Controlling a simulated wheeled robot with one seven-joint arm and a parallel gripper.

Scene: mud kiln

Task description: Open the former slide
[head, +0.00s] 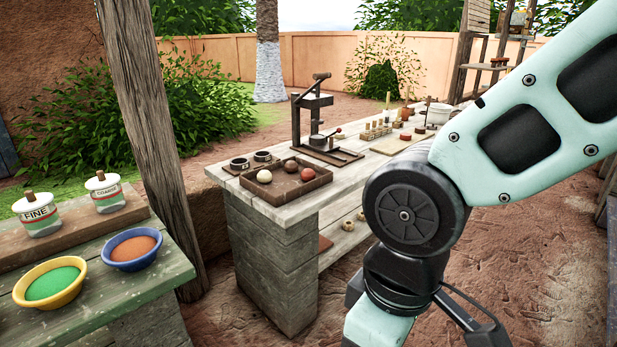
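A dark press-like stand (297,118) stands upright on the middle wooden bench. It has a lever with a knob at the top, a pale block under it, and a dark round piece (318,141) low on its flat base. This looks like the former, but its slide is too small to tell apart, and I cannot tell whether it is open or shut. My arm crosses the right side of the view and leaves at the bottom edge.
A tray (262,193) with several balls sits at the bench's near end. Several small tools stand further back near a white pot (438,113). A wooden post (150,130) rises at left, beside a green bench with yellow (50,304) and blue bowls (133,267).

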